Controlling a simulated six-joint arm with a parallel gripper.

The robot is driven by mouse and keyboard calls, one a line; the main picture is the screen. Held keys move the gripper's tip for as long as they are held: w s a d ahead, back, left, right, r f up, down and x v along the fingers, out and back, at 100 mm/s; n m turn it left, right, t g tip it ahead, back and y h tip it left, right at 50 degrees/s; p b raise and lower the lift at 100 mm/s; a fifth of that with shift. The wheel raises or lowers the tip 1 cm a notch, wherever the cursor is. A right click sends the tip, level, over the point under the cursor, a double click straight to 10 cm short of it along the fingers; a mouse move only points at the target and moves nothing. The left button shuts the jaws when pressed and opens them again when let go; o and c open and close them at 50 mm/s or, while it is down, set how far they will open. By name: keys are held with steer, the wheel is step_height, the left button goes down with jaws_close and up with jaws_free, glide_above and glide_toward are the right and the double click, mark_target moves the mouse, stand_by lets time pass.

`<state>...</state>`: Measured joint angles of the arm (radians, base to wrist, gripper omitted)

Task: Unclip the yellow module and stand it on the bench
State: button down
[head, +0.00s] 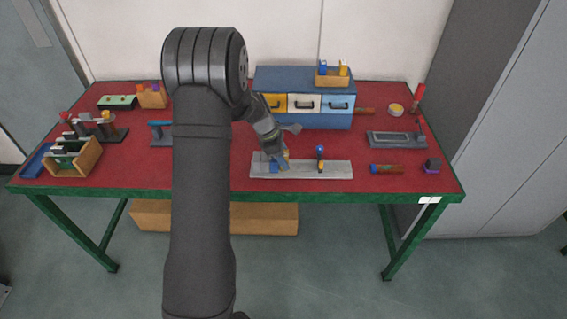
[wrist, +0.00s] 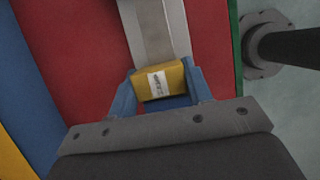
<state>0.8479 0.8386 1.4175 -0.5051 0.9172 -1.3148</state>
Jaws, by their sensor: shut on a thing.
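The yellow module (wrist: 160,82) is a small block with a white label, between the two blue fingers of my gripper (wrist: 164,88) in the wrist view. My gripper is shut on it. A pale grey rail (wrist: 157,30) runs behind the module. In the head view my gripper (head: 279,161) is low over the left part of the grey plate (head: 337,171) at the bench's front, and the module is mostly hidden by the fingers. I cannot tell whether the module touches the rail. The red bench top (head: 225,176) lies around the plate.
A blue-topped upright piece (head: 320,152) stands on the plate to the right of my gripper. A blue drawer cabinet (head: 305,80) stands behind. A wooden rack (head: 84,160) is at the left. Bare red surface shows left of the plate.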

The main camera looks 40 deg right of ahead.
steer(key=shift+s+a+f, duration=0.1)
steer(key=shift+a+f, duration=0.1)
steer(key=shift+f, duration=0.1)
steer(key=shift+d+r, duration=0.1)
steer(key=shift+r, duration=3.5)
